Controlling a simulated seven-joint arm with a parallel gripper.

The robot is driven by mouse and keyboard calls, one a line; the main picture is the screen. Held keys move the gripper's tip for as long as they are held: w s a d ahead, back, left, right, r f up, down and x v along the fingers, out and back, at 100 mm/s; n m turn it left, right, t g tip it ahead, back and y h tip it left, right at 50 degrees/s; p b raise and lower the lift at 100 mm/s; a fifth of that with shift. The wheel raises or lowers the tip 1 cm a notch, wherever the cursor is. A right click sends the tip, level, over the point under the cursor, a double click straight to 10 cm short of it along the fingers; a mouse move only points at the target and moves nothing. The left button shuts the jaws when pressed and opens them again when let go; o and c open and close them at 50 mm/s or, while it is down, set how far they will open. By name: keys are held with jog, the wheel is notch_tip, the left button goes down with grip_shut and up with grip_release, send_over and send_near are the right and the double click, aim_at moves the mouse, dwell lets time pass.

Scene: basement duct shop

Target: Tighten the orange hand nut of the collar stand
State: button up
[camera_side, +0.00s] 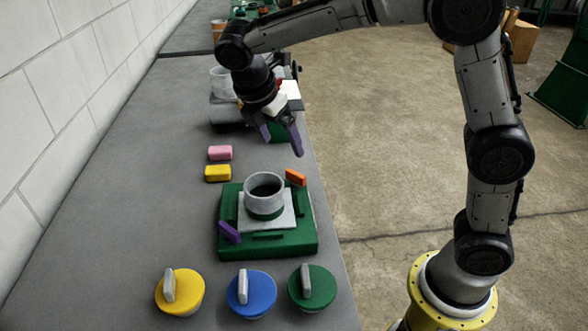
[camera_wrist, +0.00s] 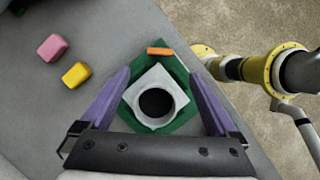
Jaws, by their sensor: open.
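The collar stand is a green base (camera_side: 270,244) with a pale square plate and a grey round collar (camera_side: 265,190) standing upright in it. The orange hand nut (camera_side: 296,177) sits at the base's back right corner in the side view. It also shows in the wrist view (camera_wrist: 160,51), beyond the collar. A purple hand nut (camera_side: 229,232) sits at the front left corner; I cannot see it in the wrist view. My gripper (camera_side: 282,146), with purple fingers, is open and empty, above and behind the stand. In the wrist view its fingers flank the collar (camera_wrist: 156,103).
Yellow (camera_side: 180,291), blue (camera_side: 251,293) and green (camera_side: 312,288) handled lids stand in front. Other equipment stands behind my gripper. The grey bench (camera_side: 120,210) is clear toward the wall.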

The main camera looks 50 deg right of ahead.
aim_at(296, 173)
jog(key=x, duration=1.1)
jog(key=shift+d+f, duration=0.15)
jog(key=shift+f, duration=0.2)
jog(key=c, duration=1.4)
